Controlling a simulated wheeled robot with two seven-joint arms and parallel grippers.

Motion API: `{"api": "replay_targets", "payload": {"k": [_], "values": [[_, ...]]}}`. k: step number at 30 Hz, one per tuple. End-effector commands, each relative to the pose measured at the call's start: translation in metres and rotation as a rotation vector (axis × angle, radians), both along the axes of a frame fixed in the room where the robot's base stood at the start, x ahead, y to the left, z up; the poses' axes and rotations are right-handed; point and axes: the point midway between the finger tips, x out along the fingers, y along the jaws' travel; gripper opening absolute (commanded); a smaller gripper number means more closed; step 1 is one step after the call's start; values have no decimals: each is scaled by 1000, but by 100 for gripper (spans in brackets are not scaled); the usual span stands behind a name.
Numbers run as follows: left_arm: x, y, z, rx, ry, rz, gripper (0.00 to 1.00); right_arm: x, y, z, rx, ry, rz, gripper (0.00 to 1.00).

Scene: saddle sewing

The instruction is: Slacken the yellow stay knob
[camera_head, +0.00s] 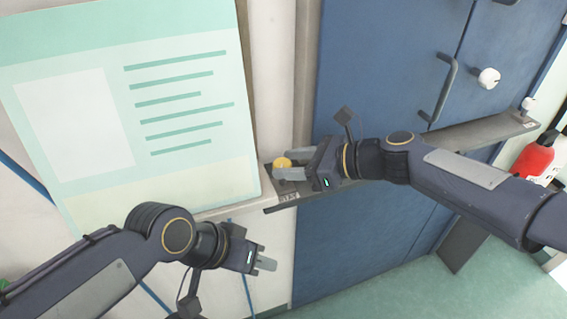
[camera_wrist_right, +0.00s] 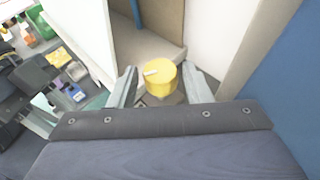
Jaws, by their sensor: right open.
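The yellow stay knob (camera_head: 282,162) stands at the left end of a grey bar (camera_head: 462,137) across the blue door. In the right wrist view the knob (camera_wrist_right: 160,79) is a short yellow cylinder with a pale mark on top. My right gripper (camera_head: 284,164) is open, with one finger on each side of the knob. In the right wrist view, gaps show between the knob and both fingers (camera_wrist_right: 160,88). My left gripper (camera_head: 266,264) is apart from the knob, low in front of the wall; I cannot tell whether its fingers are apart.
The blue door (camera_head: 385,60) carries a grey handle (camera_head: 437,92) and a white round knob (camera_head: 489,77). A small white knob (camera_head: 527,104) stands at the bar's right end. A red canister (camera_head: 534,158) is at far right. A large green-and-white board (camera_head: 125,120) fills the left.

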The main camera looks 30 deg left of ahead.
Motion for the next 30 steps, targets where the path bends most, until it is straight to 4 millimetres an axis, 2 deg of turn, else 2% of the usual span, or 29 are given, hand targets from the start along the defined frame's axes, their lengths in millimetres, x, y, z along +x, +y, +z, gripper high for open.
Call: {"api": "replay_targets", "payload": {"k": [3, 9, 23, 26, 29, 30], "values": [[0, 0, -2, 0, 0, 0, 36, 4, -22, 8, 0, -3, -4, 44], [0, 0, -3, 0, 0, 0, 36, 6, -46, 18, -1, -1, -2, 44], [0, 0, -3, 0, 0, 0, 36, 6, -57, 21, -7, -22, 0, 44], [0, 0, -3, 0, 0, 0, 36, 6, -83, 24, -31, -126, 7, 44], [0, 0, -3, 0, 0, 0, 36, 0, -135, 25, -96, -332, 29, 44], [0, 0, -3, 0, 0, 0, 36, -5, -162, 23, -136, -435, 45, 44]]}}
